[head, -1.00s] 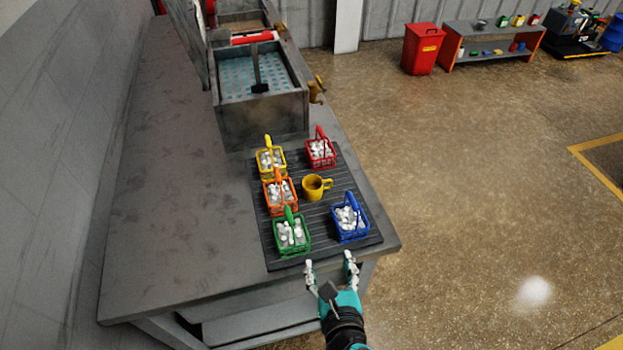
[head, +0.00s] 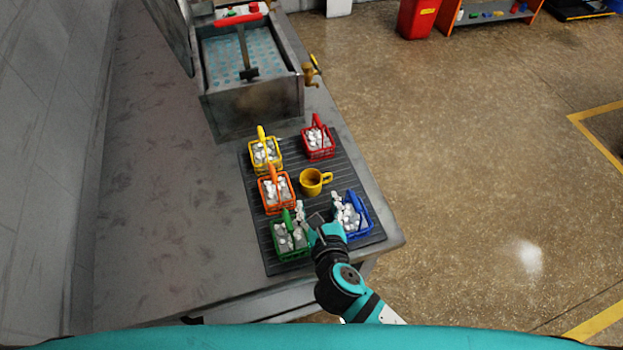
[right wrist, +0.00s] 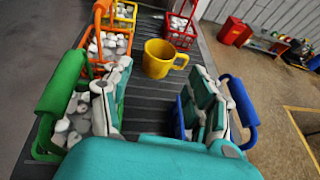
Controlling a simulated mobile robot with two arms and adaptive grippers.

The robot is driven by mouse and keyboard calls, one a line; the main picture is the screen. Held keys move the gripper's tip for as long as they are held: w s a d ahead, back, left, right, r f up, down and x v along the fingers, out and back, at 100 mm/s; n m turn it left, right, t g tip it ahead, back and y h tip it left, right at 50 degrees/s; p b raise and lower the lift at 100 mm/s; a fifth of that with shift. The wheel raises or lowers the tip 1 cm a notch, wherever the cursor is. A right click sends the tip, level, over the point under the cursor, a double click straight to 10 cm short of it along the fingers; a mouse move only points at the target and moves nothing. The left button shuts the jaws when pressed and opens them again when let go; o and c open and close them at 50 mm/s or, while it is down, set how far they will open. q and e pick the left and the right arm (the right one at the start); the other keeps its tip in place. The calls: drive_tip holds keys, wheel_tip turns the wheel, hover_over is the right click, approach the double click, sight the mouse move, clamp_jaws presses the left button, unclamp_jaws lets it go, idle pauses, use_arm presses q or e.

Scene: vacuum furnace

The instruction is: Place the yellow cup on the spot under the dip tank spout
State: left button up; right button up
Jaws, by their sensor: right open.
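The yellow cup (head: 311,182) stands upright on the dark ribbed mat (head: 345,172), among the baskets, with its handle to the right. It also shows in the right wrist view (right wrist: 159,58), straight ahead between the fingers and a little beyond them. My right gripper (head: 318,208) is open and empty, just on the near side of the cup, between the green and blue baskets. The dip tank (head: 250,105) stands at the back of the bench. Its brass spout (head: 311,75) sticks out from the right side. My left gripper is not in view.
Around the cup stand a yellow basket (head: 265,152), an orange basket (head: 276,190), a green basket (head: 290,240), a red basket (head: 318,140) and a blue basket (head: 358,217), all holding whitish pieces. The bench (head: 165,190) is bare to the left.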

sight(311, 180)
drive_tip(key=x, duration=0.4)
drive_tip(key=shift+x, duration=0.95)
drive_tip(key=shift+w+p, duration=0.1)
drive_tip(key=shift+p, duration=0.2)
drive_tip(key=shift+w+f, duration=0.1)
drive_tip(key=shift+w, duration=0.25)
drive_tip(key=x, duration=0.3)
drive_tip(key=shift+w+a+f+p, duration=0.1)
drive_tip(key=shift+w+f+p, duration=0.1)
drive_tip(key=shift+w+p, duration=0.2)
drive_tip(key=shift+w+f, duration=0.2)
drive_tip(key=shift+w, duration=0.15)
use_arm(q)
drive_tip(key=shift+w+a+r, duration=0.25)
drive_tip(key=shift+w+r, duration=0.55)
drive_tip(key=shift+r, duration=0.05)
use_arm(e)
drive_tip(key=shift+s, duration=0.1)
